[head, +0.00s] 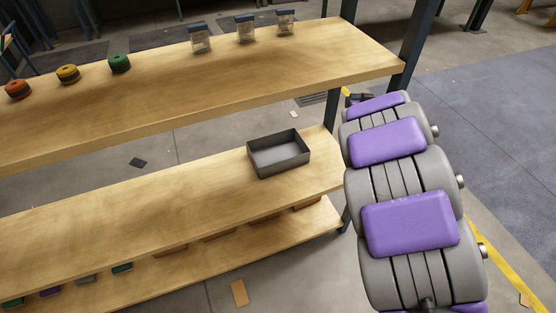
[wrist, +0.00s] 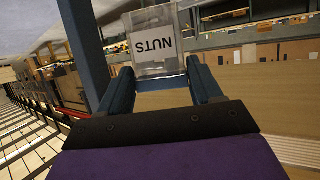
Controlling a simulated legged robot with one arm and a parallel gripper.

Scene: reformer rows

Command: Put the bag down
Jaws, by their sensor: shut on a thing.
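In the wrist view my gripper (wrist: 159,72) is shut on a clear bag (wrist: 156,42). The bag is between the two blue fingers. In the head view my purple and grey arm reaches out at the right, past the shelf's end, and the held bag cannot be made out there. Three other small bags, the left one (head: 200,38), the middle one (head: 245,28) and the right one (head: 285,22), stand in a row on the top shelf board (head: 230,85).
An empty dark open tray (head: 279,172) sits on the middle board (head: 150,220) near its right end. A blue post (head: 408,45) rises at the shelf's right end.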

